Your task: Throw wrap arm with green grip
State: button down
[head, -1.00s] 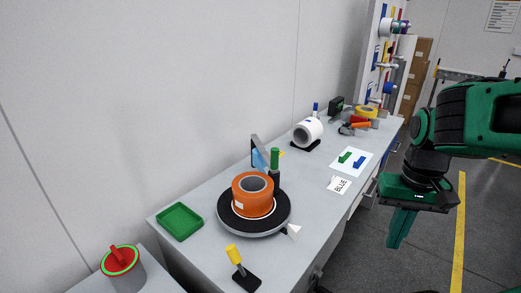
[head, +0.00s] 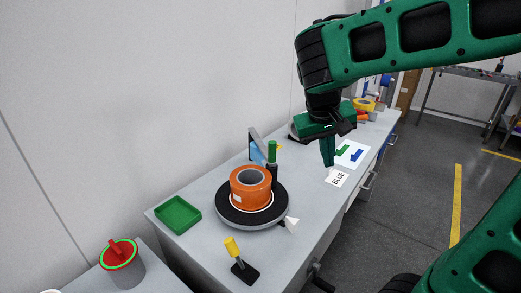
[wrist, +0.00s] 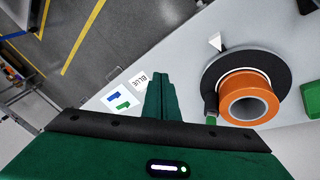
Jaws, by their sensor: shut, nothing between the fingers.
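The wrap arm's green grip (head: 272,151) stands upright on a dark post at the back right edge of the black turntable (head: 280,206). In the wrist view the green grip (wrist: 211,121) shows beside the turntable, partly cut off by my gripper's body. An orange roll (head: 251,189) sits on the turntable. My gripper (head: 328,163) is shut and empty, pointing down above the bench near the BLUE card, to the right of the green grip and apart from it. In the wrist view its fingers (wrist: 160,92) are together.
A lever with a yellow grip (head: 232,247) stands on a black base at the bench's front. A green tray (head: 177,215) lies left of the turntable. A white card reading BLUE (head: 338,178) lies by the right edge. A grey bin with red contents (head: 122,262) stands lower left.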

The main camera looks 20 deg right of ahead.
jog(key=w+a+r+n+t, duration=0.2)
jog(key=w+a, duration=0.3)
jog(key=a, duration=0.5)
jog(key=w+a+r+n+t, duration=0.15)
jog(key=w+a, duration=0.35)
jog(key=a, duration=0.6)
jog(key=shift+h, duration=0.4)
jog(key=shift+w+d+f, duration=0.8)
jog(key=shift+d+f, duration=0.4)
jog(key=shift+d, duration=0.2)
jog(key=shift+w+d+f, duration=0.8)
jog(key=shift+d+f, duration=0.35)
jog(key=shift+d, duration=0.3)
jog(key=shift+w+d+f, duration=0.8)
jog(key=shift+d+f, duration=0.4)
jog(key=shift+d, duration=0.2)
